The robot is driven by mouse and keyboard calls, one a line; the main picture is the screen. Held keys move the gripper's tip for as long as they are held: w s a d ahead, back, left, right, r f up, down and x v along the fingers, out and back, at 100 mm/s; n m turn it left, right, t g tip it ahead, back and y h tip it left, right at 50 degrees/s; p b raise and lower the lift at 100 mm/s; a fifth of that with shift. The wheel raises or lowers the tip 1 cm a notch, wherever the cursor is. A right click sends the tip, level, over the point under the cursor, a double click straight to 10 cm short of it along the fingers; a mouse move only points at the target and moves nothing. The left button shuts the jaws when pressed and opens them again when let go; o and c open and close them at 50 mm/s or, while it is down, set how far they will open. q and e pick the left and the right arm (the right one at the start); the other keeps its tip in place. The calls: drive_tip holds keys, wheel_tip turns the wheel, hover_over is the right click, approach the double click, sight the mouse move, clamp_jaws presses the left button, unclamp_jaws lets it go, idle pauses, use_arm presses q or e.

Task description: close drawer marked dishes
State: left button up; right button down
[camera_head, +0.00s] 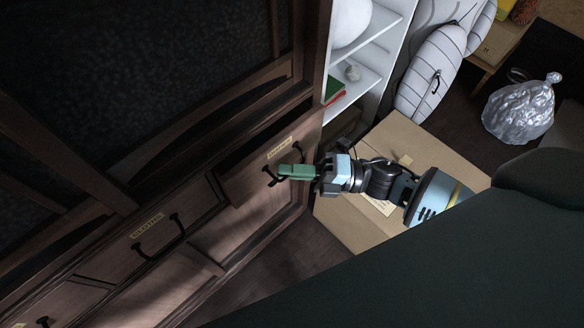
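A wooden drawer (240,178) in the dark cabinet stands partly pulled out, with a dark gap showing above its front. Its front carries a small yellow label (279,147), too small to read surely, and a black handle (269,178). My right gripper (290,171) reaches in from the right. Its green fingertips are at the handle, in front of the drawer face, and hide part of the handle. Whether they touch or grip it cannot be told. My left gripper is not in view.
Another labelled drawer (130,255) to the left looks shut. A cardboard box (350,222) stands on the floor under my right arm. A white shelf (385,20) is behind, and a silver bag (519,112) lies at the far right. Some floor (290,262) in front of the cabinet is clear.

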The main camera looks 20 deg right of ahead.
sight(283, 160)
drive_tip(key=w, duration=0.2)
drive_tip(key=w+a+b, duration=0.1)
drive_tip(key=shift+w+a+f, duration=0.1)
drive_tip(key=shift+w+a, duration=0.05)
drive_tip(key=shift+w, duration=0.2)
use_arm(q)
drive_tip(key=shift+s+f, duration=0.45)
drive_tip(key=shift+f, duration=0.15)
use_arm(e)
drive_tip(key=shift+w, duration=0.15)
drive_tip(key=c, duration=1.8)
unclamp_jaws()
drive_tip(key=shift+c, duration=0.2)
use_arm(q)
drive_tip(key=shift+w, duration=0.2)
